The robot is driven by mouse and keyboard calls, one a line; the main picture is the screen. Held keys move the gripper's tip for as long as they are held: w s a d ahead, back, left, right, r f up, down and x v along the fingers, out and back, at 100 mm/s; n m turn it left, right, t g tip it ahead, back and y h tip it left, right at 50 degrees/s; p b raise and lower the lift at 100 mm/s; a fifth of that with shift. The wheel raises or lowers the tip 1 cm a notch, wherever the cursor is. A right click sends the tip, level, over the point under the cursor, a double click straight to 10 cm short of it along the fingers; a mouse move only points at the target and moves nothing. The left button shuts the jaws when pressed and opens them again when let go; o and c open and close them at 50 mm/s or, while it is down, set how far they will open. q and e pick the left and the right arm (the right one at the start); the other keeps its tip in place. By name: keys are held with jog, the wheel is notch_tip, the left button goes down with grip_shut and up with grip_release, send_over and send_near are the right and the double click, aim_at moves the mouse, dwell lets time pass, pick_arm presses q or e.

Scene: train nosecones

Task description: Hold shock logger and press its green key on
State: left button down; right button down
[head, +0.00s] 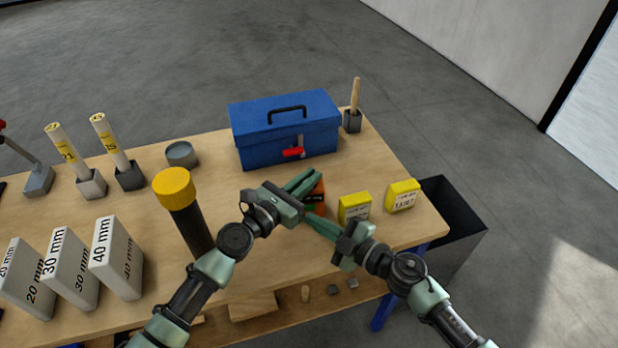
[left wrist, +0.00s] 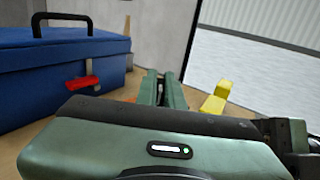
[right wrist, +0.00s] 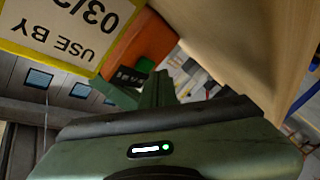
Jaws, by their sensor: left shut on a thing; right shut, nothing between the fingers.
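The shock logger (head: 319,192) is a small orange box with a dark part, mostly hidden behind my grippers in the head view. My left gripper (head: 313,182) is shut on it, above the bench beside the blue toolbox. In the left wrist view only a sliver of orange shows beside the fingers (left wrist: 163,80). In the right wrist view the orange logger (right wrist: 142,40) shows a dark face with a green key (right wrist: 145,65). My right gripper (head: 312,222) is shut and empty, its fingertips (right wrist: 160,80) close to that face. I cannot tell whether they touch the key.
A blue toolbox (head: 285,135) with a red latch stands behind. Two yellow boxes (head: 354,208) (head: 402,195) stand right of the grippers. A yellow-capped dark cylinder (head: 183,205) is left of my left arm. A dark open bin (head: 460,225) is beyond the bench's right edge.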

jog(key=shift+w, duration=0.6)
dwell(0.4)
jog(key=shift+s, duration=0.65)
jog(key=shift+s, duration=0.1)
jog(key=shift+s+d, duration=0.15)
jog(key=shift+s, duration=1.3)
jog(key=shift+s+d, duration=0.15)
jog(key=shift+s, duration=1.3)
